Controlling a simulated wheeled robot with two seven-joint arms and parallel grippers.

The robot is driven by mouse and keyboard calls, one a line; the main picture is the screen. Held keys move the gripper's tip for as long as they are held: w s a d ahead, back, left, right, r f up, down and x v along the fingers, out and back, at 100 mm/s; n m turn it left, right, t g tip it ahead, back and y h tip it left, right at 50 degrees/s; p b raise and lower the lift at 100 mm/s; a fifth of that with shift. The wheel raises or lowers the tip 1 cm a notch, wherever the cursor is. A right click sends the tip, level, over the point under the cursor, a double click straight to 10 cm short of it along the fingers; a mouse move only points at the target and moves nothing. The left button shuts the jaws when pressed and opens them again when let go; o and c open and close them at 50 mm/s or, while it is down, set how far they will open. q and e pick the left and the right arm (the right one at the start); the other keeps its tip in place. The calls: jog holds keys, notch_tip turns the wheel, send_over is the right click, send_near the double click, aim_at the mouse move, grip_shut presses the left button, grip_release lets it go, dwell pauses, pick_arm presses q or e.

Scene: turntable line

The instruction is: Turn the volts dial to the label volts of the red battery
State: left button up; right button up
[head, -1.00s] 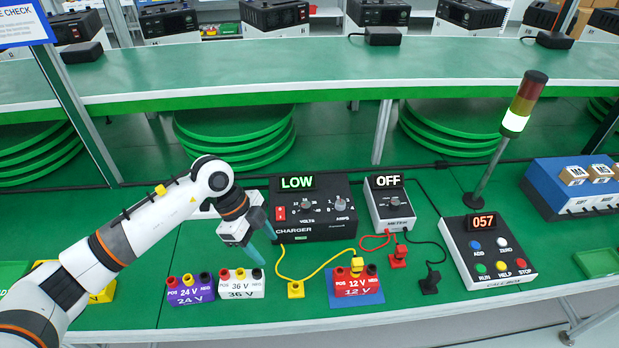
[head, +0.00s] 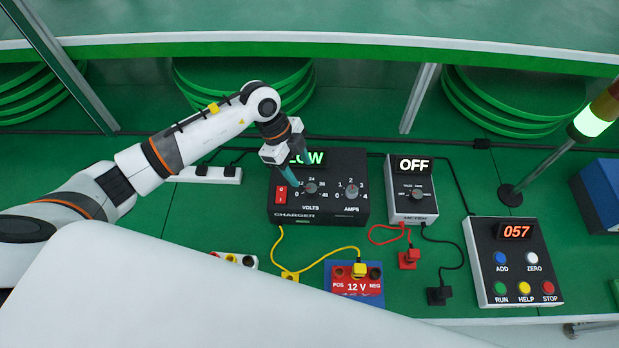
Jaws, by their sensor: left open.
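The black charger (head: 340,217) stands at the middle of the table. Its volts dial (head: 311,188) has labels around it, with 0, 12 and 24 readable; I cannot tell which one it points at. My left gripper (head: 301,178) is open and empty, fingers down over the charger's left part, just left of and above the volts dial. It partly covers the lit LOW display (head: 312,158). The red battery (head: 345,284) at the front reads 12 V on its label, with a yellow plug (head: 359,270) on top. My right gripper is not seen.
An amps dial (head: 352,191) and a red switch (head: 281,194) flank the volts dial. A meter (head: 412,205) reading OFF and a call box (head: 510,270) reading 057 stand to the right. A white battery (head: 222,255) is mostly hidden by a white part of mine.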

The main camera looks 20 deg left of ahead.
aim_at(311, 188)
pick_arm(q)
jog(key=p+x, duration=0.1)
jog(key=x, duration=0.5)
jog(key=shift+w, duration=0.1)
jog(key=shift+d+f, duration=0.25)
jog(key=shift+f, duration=0.3)
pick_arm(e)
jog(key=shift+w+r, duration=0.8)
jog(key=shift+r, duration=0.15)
pick_arm(q)
jog(key=c, duration=1)
jog(key=shift+o, duration=0.2)
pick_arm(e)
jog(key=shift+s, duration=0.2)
